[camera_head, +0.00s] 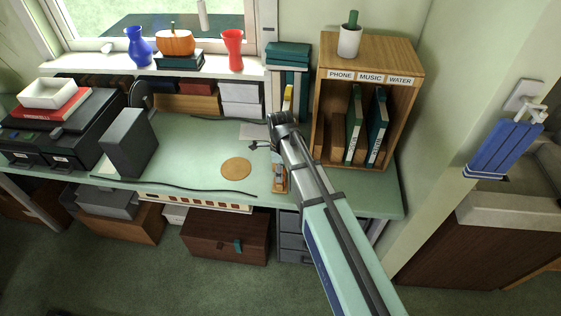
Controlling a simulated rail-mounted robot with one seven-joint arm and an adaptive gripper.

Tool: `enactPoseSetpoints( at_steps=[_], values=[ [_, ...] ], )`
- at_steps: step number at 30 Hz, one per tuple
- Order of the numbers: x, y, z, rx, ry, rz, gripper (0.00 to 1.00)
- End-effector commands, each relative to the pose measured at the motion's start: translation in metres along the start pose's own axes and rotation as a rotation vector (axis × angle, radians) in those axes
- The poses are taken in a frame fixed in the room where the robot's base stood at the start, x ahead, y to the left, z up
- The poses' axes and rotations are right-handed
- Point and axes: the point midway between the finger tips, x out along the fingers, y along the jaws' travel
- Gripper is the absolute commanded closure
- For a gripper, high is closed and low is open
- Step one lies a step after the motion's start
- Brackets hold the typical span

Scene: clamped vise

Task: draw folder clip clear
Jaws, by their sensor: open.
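My arm reaches in from the lower right, and my gripper (265,147) is over the green desk, open and small in the picture. A small upright device with an orange-brown base (280,186) stands at the desk's front edge just below my gripper; it may be the vise, and my arm covers part of it. I cannot make out a folder clip for certain. Dark green folders (354,125) stand in the wooden cubby (368,56) to the right of my gripper. A yellow item (288,98) shows behind my wrist, by the upright books.
The green desk (190,150) is clear left of my gripper except for a round cork mat (236,168) and dark cables. A grey box (129,142) and a printer (60,130) stand further left. White boxes (240,98) sit under the shelf behind.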

Motion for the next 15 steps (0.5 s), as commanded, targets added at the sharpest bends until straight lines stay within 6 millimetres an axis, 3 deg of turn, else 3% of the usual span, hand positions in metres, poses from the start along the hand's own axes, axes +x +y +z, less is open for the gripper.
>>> enactPoseSetpoints(
  at_steps=[14, 15],
  values=[
    [0.0111, 0.0002, -0.0001, 0.000, 0.000, 0.000, 0.40],
    [0.0111, 0.0002, -0.0001, 0.000, 0.000, 0.000, 0.47]
  ],
)
